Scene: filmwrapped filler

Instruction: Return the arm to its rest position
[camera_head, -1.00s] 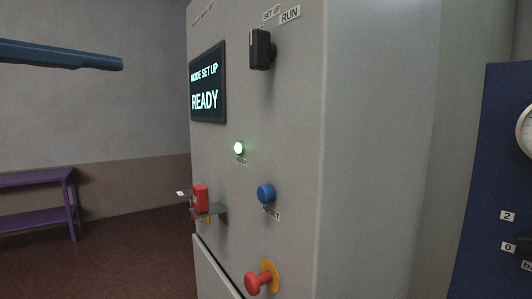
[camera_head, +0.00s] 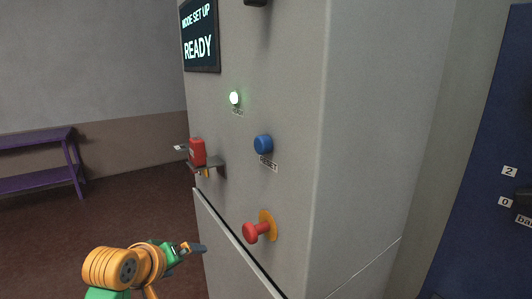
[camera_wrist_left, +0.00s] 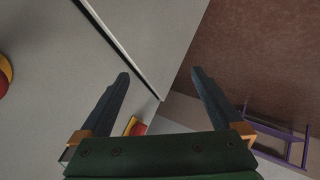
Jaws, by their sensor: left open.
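My left gripper (camera_head: 197,248) is low in the head view, beside the lower front of the grey cabinet (camera_head: 370,120). In the left wrist view its two dark fingers (camera_wrist_left: 160,85) stand wide apart with nothing between them. The cabinet face and a dark seam lie beyond the fingers on the left, and brown floor on the right. I cannot tell whether the fingers touch the cabinet. My right gripper is not in view.
The cabinet carries a READY screen (camera_head: 200,38), a lit lamp (camera_head: 235,98), a blue button (camera_head: 263,144), a red mushroom button (camera_head: 256,230) and a red padlock-like item (camera_head: 197,152) on a small shelf. A purple table (camera_head: 40,183) stands left. Floor between is clear.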

